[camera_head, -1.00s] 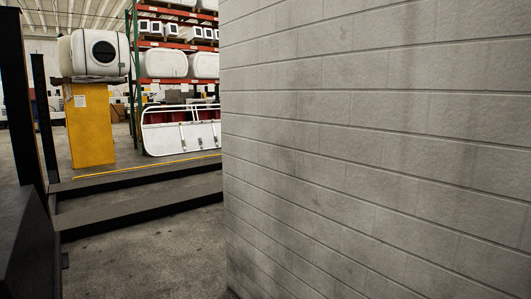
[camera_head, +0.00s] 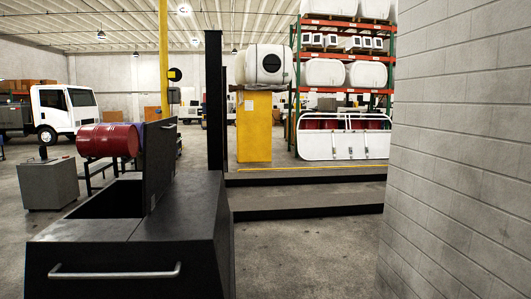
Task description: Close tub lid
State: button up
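A large black tub-like box (camera_head: 150,240) stands close at the lower left in the head view. It has a silver bar handle (camera_head: 115,271) on its near face. Its top has a dark rectangular opening (camera_head: 108,203). A black panel (camera_head: 159,160), which looks like the raised lid, stands upright at the right edge of that opening. The inside of the box is too dark to make out. My gripper is not in view.
A grey block wall (camera_head: 455,180) fills the right side. Bare concrete floor lies between it and the box. A low dark step (camera_head: 300,196) crosses behind. A red drum (camera_head: 107,141), a yellow cabinet (camera_head: 254,127) and a grey box (camera_head: 48,184) stand farther back.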

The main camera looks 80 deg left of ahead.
aim_at(159, 144)
jog(key=u, duration=0.95)
jog(key=k, duration=0.1)
jog(key=u, duration=2.35)
jog(key=i, duration=2.15)
jog(key=u, duration=0.1)
